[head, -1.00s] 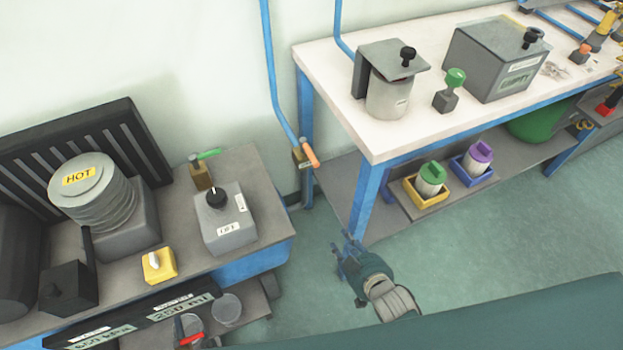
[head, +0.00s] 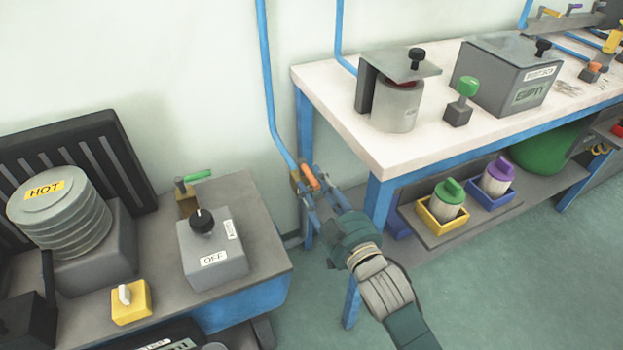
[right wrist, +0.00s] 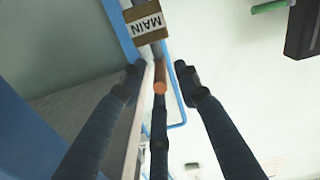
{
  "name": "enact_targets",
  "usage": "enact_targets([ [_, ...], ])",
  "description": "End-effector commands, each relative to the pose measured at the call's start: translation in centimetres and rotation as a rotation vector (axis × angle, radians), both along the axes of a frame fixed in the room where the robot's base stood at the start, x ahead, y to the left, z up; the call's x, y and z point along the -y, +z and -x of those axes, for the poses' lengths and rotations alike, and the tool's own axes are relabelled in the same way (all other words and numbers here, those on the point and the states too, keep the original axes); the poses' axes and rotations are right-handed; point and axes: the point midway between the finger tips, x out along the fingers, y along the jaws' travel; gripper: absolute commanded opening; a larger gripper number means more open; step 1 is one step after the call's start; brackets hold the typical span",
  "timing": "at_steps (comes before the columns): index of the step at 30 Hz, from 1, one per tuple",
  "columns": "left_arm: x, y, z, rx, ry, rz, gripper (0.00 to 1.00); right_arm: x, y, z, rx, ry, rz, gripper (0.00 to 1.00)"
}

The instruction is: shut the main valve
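The main valve is a brass block (head: 295,181) at the lower end of the blue wall pipe, with an orange handle (head: 312,178). In the right wrist view the block carries a MAIN label (right wrist: 147,24) and the orange handle (right wrist: 160,88) shows end-on. My right gripper (head: 311,188) is at the valve. Its dark fingers (right wrist: 159,78) are spread on both sides of the handle, with gaps between; contact cannot be made out. My left gripper is out of view.
The white-topped table (head: 340,120) and its blue leg stand close right of my right gripper. The grey bench (head: 255,225) at left bears a box marked OFF (head: 215,262) and a green-handled valve (head: 195,180). Open floor lies at lower right.

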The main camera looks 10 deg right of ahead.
Motion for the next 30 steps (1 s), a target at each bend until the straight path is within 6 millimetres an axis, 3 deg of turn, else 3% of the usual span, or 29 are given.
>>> enact_targets([
  [6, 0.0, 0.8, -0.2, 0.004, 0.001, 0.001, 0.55, -0.6, 0.0, -2.3, 0.001, 0.000, 0.000, 0.32],
  [16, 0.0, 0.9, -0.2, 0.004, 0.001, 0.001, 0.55, -0.7, 0.0, -2.6, 0.000, 0.000, 0.000, 0.32],
  [21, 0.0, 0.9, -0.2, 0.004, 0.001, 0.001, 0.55, -0.7, 0.0, -2.6, 0.000, 0.000, 0.000, 0.00],
  [30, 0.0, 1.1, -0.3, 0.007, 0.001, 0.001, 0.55, -0.7, 0.0, -2.6, 0.000, 0.009, 0.003, 0.00],
])
